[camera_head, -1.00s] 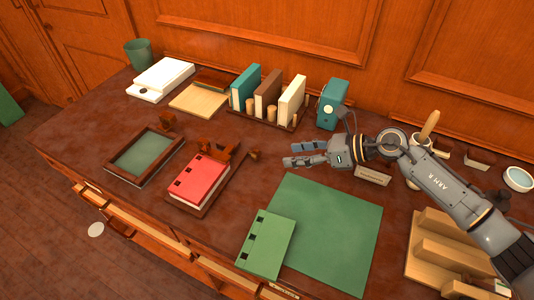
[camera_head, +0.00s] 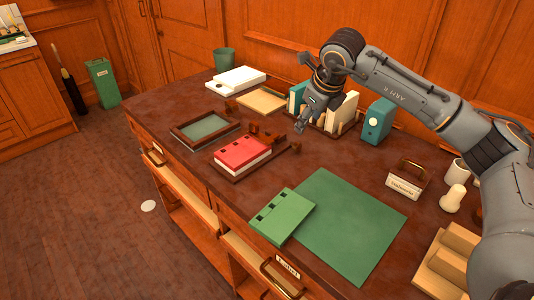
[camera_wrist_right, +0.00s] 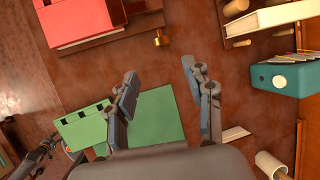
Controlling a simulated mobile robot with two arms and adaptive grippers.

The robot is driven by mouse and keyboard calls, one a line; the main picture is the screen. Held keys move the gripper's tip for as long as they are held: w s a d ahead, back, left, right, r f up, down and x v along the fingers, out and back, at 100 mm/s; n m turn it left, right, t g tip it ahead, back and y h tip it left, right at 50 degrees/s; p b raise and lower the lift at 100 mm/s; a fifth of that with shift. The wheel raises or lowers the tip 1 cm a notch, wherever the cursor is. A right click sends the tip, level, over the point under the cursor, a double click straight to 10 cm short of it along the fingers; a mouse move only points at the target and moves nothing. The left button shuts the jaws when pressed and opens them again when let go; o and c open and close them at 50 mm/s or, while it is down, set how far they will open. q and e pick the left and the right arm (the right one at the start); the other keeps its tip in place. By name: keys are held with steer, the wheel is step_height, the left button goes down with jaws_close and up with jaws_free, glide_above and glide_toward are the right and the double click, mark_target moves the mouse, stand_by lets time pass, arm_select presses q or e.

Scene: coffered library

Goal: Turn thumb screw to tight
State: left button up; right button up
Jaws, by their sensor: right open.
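A red book (camera_head: 242,150) lies in a wooden holder (camera_head: 231,176) with small wooden blocks at its back. A small brass knob, which looks like the thumb screw (camera_wrist_right: 161,38), sticks out from the holder's side in the right wrist view. In the head view it shows as a small brown bit (camera_head: 296,148), too small to read its turn. My right gripper (camera_head: 300,127) points down just above and behind the knob. In the wrist view its fingers (camera_wrist_right: 158,84) are apart and empty, with the knob beyond the tips, not touching.
A green mat (camera_head: 345,225) and green binder (camera_head: 284,215) lie at the front. A book rack (camera_head: 347,118) and teal box (camera_head: 377,122) stand behind the gripper. A framed tray (camera_head: 205,129) lies left; a label holder (camera_head: 406,182) stands right.

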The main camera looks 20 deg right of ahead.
glide_toward(297, 144)
steer(key=p+x, duration=0.1)
steer(key=x, duration=0.8)
steer(key=shift+w, duration=0.1)
steer(key=shift+w+f, duration=0.15)
steer(key=shift+f, duration=0.2)
arm_select(q)
steer(key=w, duration=0.1)
steer(key=w+r, duration=0.1)
steer(key=shift+w+r, duration=0.15)
steer(key=shift+w, duration=0.15)
steer(key=shift+w, duration=0.1)
arm_select(e)
steer(key=shift+c, duration=0.4)
arm_select(q)
steer(key=shift+w, duration=0.2)
arm_select(e)
jaws_close()
